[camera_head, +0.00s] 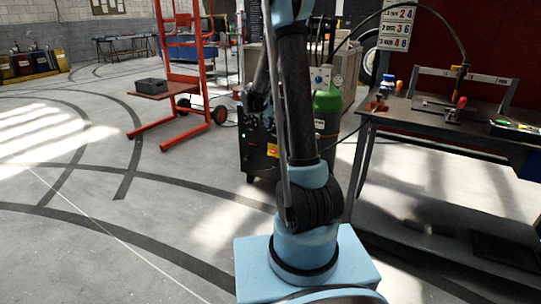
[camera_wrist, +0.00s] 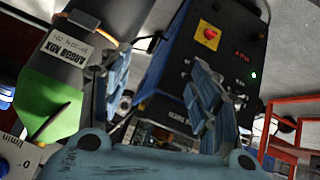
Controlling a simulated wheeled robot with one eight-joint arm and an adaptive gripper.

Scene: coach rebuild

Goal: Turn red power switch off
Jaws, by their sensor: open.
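The red power switch (camera_wrist: 210,36) is a red knob on a yellow square plate, on the dark panel of a black machine (camera_wrist: 235,62) in the upper right of the wrist view. A small green light glows on that panel. In the head view the switch's yellow plate (camera_head: 272,150) shows on the machine's front, just left of my arm. My gripper (camera_wrist: 160,72) is open and empty in the wrist view, its two blue fingers spread apart. The switch lies beyond the right finger's tip, with neither finger visibly touching it. My gripper cannot be made out in the head view.
A green-and-grey gas cylinder labelled Argon (camera_wrist: 58,75) stands beside the machine. A red hand truck (camera_head: 180,60) stands to its left in the head view. A workbench (camera_head: 450,125) with tools is at right. The floor at left is mostly clear.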

